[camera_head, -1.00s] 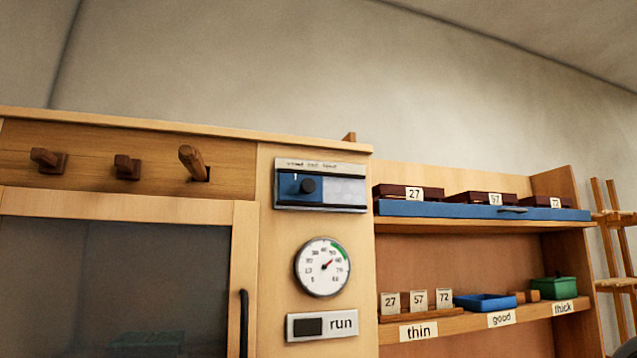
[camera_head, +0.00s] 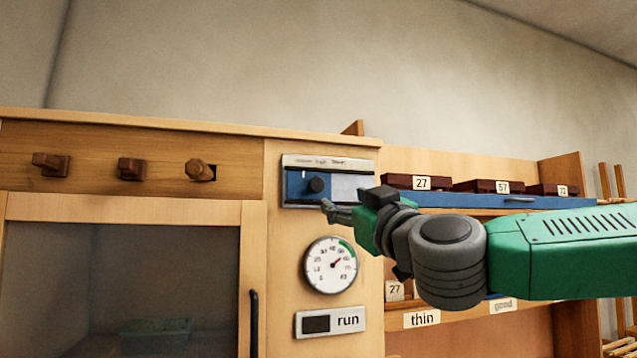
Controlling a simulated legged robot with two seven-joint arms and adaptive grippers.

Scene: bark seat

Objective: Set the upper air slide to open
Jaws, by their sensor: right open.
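The slide panel (camera_head: 346,188) is a pale plate on the wooden front, with a blue left part and a pale right part. Its black round knob (camera_head: 316,185) stands in the blue part, left of the middle. Small words are printed along the top of the plate, too blurred to read surely. My right gripper (camera_head: 328,208) comes in from the right, open and empty, with its fingertips just below the knob and overlapping the plate's lower edge in the picture. I cannot tell whether they touch it. My left gripper is out of view.
A dial gauge (camera_head: 331,265) and a "run" sign (camera_head: 330,322) sit below the panel. Three wooden pegs (camera_head: 131,169) line the beam above a glass door (camera_head: 150,270) with a black handle (camera_head: 254,320). My green arm covers part of the shelves (camera_head: 555,170) on the right.

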